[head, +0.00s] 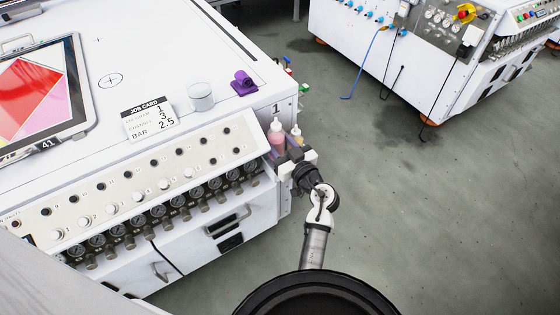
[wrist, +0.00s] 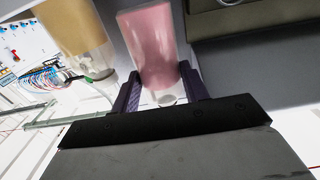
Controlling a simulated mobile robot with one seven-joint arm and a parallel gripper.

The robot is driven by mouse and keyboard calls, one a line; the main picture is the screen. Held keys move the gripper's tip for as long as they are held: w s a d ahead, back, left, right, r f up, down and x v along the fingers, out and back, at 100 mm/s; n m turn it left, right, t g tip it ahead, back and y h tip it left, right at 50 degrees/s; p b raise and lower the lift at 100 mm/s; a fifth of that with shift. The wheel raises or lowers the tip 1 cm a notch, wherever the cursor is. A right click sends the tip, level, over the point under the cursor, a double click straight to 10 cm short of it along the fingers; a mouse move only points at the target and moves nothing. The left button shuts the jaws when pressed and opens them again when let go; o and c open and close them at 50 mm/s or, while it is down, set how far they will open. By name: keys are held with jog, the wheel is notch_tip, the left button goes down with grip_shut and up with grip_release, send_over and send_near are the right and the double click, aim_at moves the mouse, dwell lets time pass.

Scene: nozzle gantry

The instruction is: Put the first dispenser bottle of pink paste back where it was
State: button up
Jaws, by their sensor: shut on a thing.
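The pink paste bottle (head: 276,140) is at the right end of the white machine, below the label "1". It also shows in the wrist view (wrist: 148,45), between the two dark purple fingers. My gripper (head: 283,157) is shut on this bottle; its fingers also show in the wrist view (wrist: 160,88). In the head view the bottle looks upright, and its lower part is hidden behind my gripper. A bottle of yellowish paste (head: 296,133) stands close beside it on the right, and shows at left in the wrist view (wrist: 76,30). I cannot tell whether the pink bottle touches a holder.
The white machine (head: 230,105) carries a job card (head: 150,118), a clear cup (head: 200,96), a purple object (head: 243,83) and a tablet (head: 42,97). Gauges and knobs line its front. Another machine (head: 400,50) stands at the back right. The floor (head: 430,210) between is clear.

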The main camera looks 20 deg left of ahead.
notch_tip(320, 180, down, 6)
jog(key=shift+b, duration=0.75)
jog(key=o, duration=0.4)
jog(key=shift+f, duration=0.1)
jog(key=shift+s+d+r, duration=0.1)
jog(key=shift+r, duration=0.1)
jog(key=shift+p+v, duration=3.1)
jog(key=shift+v, duration=2.8)
